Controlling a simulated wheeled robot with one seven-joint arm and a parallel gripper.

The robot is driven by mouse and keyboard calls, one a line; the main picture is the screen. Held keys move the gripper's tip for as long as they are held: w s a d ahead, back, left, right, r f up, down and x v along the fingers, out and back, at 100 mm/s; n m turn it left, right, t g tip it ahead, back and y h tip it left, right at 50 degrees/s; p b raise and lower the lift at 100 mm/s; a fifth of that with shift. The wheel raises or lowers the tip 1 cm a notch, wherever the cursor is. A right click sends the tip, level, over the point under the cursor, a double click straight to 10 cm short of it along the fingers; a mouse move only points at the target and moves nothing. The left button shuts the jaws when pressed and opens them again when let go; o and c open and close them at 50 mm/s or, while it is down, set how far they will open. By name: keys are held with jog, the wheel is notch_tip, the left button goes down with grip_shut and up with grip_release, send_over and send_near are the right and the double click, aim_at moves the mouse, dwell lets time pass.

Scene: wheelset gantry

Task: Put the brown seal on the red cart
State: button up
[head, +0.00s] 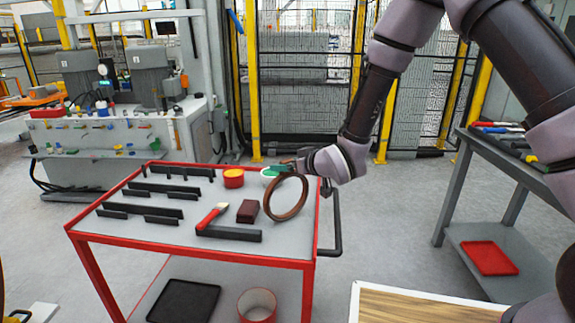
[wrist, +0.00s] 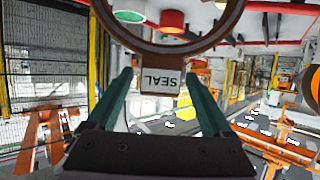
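The brown seal (head: 286,197) is a large ring, held upright over the right part of the red cart (head: 190,249). My gripper (head: 284,169) has green fingers at the top of the ring. In the wrist view, the brown seal (wrist: 168,46) crosses the top of the picture, and its white SEAL label sits between the fingertips of my gripper (wrist: 160,80). I cannot tell whether the bottom of the ring touches the cart top.
The cart top holds several black bars (head: 150,190), a red-handled brush (head: 212,216), a brown block (head: 247,211), a red-yellow tin (head: 233,178) and a green-white container (head: 269,175), partly behind my gripper. A grey side table (head: 480,167) stands right. Bare cart surface shows at front left.

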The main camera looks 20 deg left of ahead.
jog(key=shift+r, duration=0.2)
jog(key=v, duration=1.2)
jog(key=w+d+r+m+t+h, duration=0.1)
jog(key=w+d+r+m+h, duration=0.15)
jog(key=d+r, duration=0.4)
jog(key=w+d+r+m+h, duration=0.1)
jog(key=d+r+m+h, duration=0.15)
jog(key=d, duration=0.65)
jog(key=w+d+r+m+t+h, duration=0.1)
jog(key=w+d+r+m+h, duration=0.15)
jog(key=d+r, duration=0.45)
jog(key=s+d+r+m+g, duration=0.1)
jog(key=s+d+r+m, duration=0.2)
jog(key=s+d, duration=0.4)
jog(key=s+d+r+m+g+h, duration=0.1)
jog(key=s+d+r+m, duration=0.3)
jog(key=s+d, duration=0.3)
jog(key=s, duration=0.4)
jog(key=shift+d+g, duration=0.25)
jog(key=shift+g, duration=0.15)
